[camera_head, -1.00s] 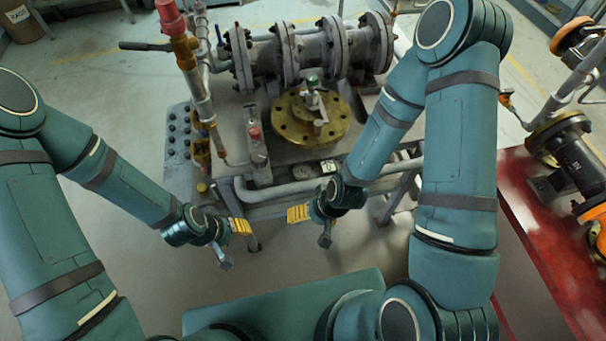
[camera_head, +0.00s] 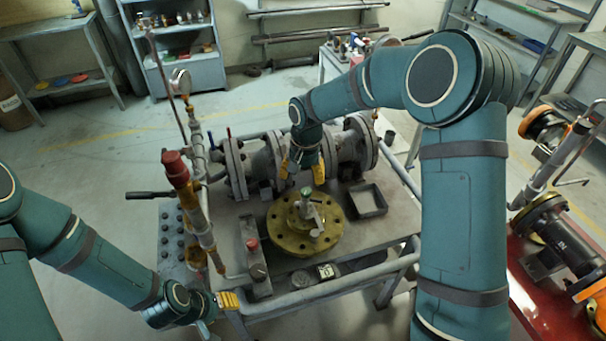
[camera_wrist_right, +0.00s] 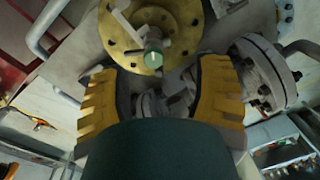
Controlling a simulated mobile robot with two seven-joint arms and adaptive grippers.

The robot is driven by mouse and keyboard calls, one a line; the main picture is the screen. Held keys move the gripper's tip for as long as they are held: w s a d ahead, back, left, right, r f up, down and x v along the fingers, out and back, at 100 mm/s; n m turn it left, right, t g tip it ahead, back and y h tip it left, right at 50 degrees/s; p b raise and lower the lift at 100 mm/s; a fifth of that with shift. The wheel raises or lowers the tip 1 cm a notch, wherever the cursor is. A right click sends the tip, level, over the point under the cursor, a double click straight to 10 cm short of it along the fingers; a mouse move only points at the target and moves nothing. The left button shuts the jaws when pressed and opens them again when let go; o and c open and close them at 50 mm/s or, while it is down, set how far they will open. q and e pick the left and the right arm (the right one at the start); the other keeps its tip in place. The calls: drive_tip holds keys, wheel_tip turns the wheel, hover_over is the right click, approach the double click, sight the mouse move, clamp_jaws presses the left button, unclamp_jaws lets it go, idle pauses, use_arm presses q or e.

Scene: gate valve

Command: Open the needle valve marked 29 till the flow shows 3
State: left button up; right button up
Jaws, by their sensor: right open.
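A green-topped valve stem (camera_head: 306,197) stands upright on a round brass flange (camera_head: 278,238) on the grey bench. In the right wrist view the green top (camera_wrist_right: 153,60) lies just beyond the open fingers. A small pale tag (camera_head: 326,271) sits on the bench's front edge, its number too small to read.
A grey flanged pipe (camera_head: 262,165) runs along the bench's back. A red-capped pipe (camera_head: 180,172) rises at the left, near a black-handled lever (camera_head: 150,195). A small square tray (camera_head: 367,200) lies right of the brass flange. A red table (camera_head: 530,310) is at the right.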

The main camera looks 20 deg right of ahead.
approach(306, 190)
drive_tip(key=shift+m+h, duration=0.4)
drive_tip(key=f, duration=0.6)
drive_tip(key=f+p, duration=0.1)
drive_tip(key=f, duration=0.3)
drive_tip(key=shift+a, duration=0.4)
clamp_jaws()
